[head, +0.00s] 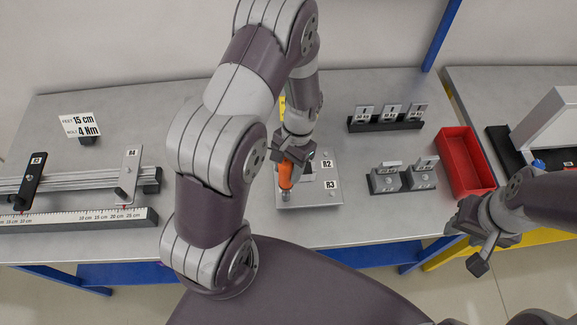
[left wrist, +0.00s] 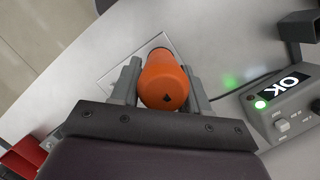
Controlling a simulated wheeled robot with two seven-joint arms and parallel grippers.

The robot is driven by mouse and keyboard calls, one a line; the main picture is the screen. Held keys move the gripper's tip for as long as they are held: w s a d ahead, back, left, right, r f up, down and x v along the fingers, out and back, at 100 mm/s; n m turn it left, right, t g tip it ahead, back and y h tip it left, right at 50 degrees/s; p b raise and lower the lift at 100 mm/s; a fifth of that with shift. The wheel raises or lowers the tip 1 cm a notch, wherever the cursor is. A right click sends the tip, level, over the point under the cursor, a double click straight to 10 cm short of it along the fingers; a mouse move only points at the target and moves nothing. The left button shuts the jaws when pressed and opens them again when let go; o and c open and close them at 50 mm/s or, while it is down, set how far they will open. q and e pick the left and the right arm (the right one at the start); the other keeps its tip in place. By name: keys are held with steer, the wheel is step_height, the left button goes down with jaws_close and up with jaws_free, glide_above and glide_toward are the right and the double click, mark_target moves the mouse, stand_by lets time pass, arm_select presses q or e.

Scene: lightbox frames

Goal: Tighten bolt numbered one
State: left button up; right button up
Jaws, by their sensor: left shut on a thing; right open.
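My left gripper (head: 287,160) is shut on an orange-handled tool (head: 285,176) that points down at the left part of a grey plate (head: 308,205). The left wrist view shows the round orange handle end (left wrist: 163,85) between the two grey fingers of my left gripper (left wrist: 158,90). The plate carries labels R2 and R3. I cannot tell whether the tool tip touches a bolt. No bolt numbered one can be made out; the tool and my left arm cover part of the plate. My right gripper (head: 477,235) is open and empty beyond the table's front edge.
A grey box with a lit OK display and green light (left wrist: 285,108) stands beside the tool. A rail with sliders (head: 80,181), a ruler (head: 80,218) and a card reading 15 cm, 4 Nm (head: 79,125) are left. A red bin (head: 464,160) and black holders (head: 385,125) are right.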

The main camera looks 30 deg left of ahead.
arm_select(q)
steer(key=shift+s, duration=0.1)
stand_by(0.3)
step_height(320, 180, up, 4)
steer(key=p, duration=0.4)
steer(key=shift+r, duration=0.1)
steer(key=shift+r+p, duration=0.35)
steer(key=shift+r, duration=0.15)
steer(key=shift+f, duration=0.1)
steer(key=shift+w, duration=0.2)
steer(key=shift+a, duration=0.1)
